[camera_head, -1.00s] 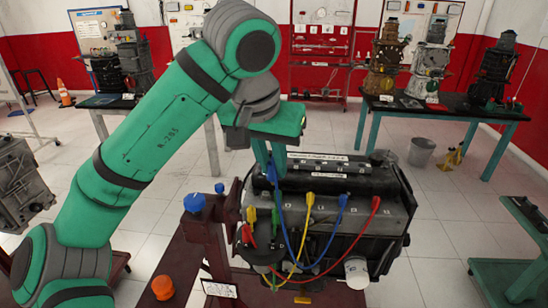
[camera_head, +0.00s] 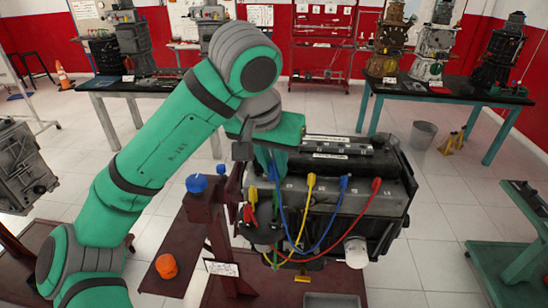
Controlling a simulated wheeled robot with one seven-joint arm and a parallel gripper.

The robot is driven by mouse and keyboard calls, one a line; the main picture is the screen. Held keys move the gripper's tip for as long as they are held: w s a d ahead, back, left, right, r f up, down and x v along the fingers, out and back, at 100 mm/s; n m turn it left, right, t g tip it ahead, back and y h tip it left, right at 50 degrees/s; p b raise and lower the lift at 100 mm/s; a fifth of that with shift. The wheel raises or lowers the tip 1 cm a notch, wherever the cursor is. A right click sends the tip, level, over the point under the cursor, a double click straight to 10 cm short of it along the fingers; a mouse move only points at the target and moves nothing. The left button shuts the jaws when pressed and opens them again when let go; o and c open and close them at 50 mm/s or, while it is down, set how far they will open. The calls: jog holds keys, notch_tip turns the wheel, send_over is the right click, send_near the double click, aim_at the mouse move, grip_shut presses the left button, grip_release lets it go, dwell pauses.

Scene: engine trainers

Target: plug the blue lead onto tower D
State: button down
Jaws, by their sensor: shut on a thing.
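My gripper (camera_head: 268,166) is shut on the end of the blue lead (camera_head: 278,198), above the dark round cap (camera_head: 262,234) at the engine's front left. The fingers and the held blue end are largely hidden by each other. The blue wire hangs below the gripper and loops right to a blue boot (camera_head: 344,182) on the engine top. A yellow plug (camera_head: 252,193), a red plug and a green wire stand at the cap. No tower letters are legible, so I cannot tell which is D or whether the blue end touches it.
The engine (camera_head: 350,200) sits on a dark red stand (camera_head: 212,228) with a blue knob (camera_head: 196,183) and an orange knob (camera_head: 166,265). Yellow (camera_head: 311,180) and red (camera_head: 376,185) boots stand on the engine top; their wires loop in front.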

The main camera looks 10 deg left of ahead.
notch_tip(320, 180, down, 7)
jog(key=shift+r, duration=0.2)
dwell(0.9)
jog(key=shift+f, duration=0.15)
dwell(0.4)
jog(key=shift+f, duration=2.55)
jog(key=shift+f, duration=0.9)
dwell(0.5)
jog(key=c, duration=1.6)
grip_release()
jog(key=shift+o, duration=0.2)
